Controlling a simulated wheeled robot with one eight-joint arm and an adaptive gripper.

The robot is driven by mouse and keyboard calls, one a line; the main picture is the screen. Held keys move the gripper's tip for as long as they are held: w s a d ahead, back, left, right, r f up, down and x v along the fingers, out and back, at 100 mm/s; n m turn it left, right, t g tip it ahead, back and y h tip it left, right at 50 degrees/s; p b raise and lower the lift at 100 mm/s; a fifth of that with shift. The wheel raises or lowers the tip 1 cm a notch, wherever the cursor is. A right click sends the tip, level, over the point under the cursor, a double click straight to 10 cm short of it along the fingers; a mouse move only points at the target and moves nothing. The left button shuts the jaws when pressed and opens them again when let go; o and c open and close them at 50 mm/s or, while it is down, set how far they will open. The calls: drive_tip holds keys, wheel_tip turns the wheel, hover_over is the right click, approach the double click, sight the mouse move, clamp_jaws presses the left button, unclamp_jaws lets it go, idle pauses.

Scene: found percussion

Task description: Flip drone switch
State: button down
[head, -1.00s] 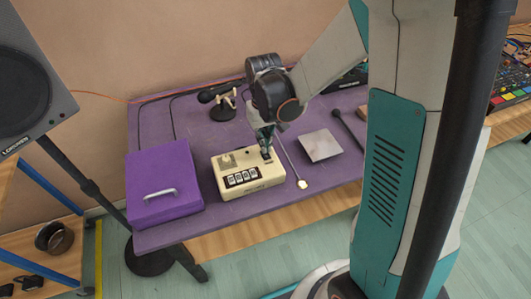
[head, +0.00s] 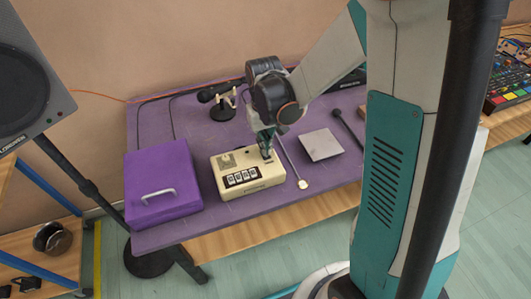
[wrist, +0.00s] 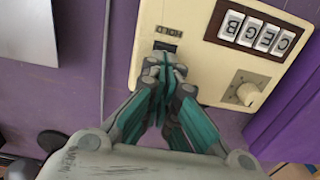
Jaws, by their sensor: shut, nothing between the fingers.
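The drone box (head: 247,176) is a cream case on the purple table in the head view. It also shows in the wrist view (wrist: 205,65), with a dark panel of white keys (wrist: 258,34) and a round knob (wrist: 243,92). A small dark switch (wrist: 165,46) sits near one edge, beside a small printed label. My gripper (head: 267,153) points down over the right end of the box. In the wrist view my gripper (wrist: 163,62) is shut and empty, its tips right at the switch. The tips partly cover the switch, so contact and switch position cannot be told.
A purple case (head: 163,185) with a handle stands left of the box. A thin beater (head: 293,165) and a square metal plate (head: 321,145) lie to the right. A microphone on a stand (head: 221,104) is behind. A speaker (head: 32,80) stands far left.

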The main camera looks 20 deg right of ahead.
drive_tip(key=shift+f, duration=0.25)
drive_tip(key=shift+r+p, duration=2.3)
drive_tip(key=shift+r, duration=1.25)
drive_tip(key=shift+r, duration=0.2)
drive_tip(key=s+r+t, duration=0.7)
drive_tip(key=s+r, duration=0.8)
drive_tip(key=shift+r, duration=0.35)
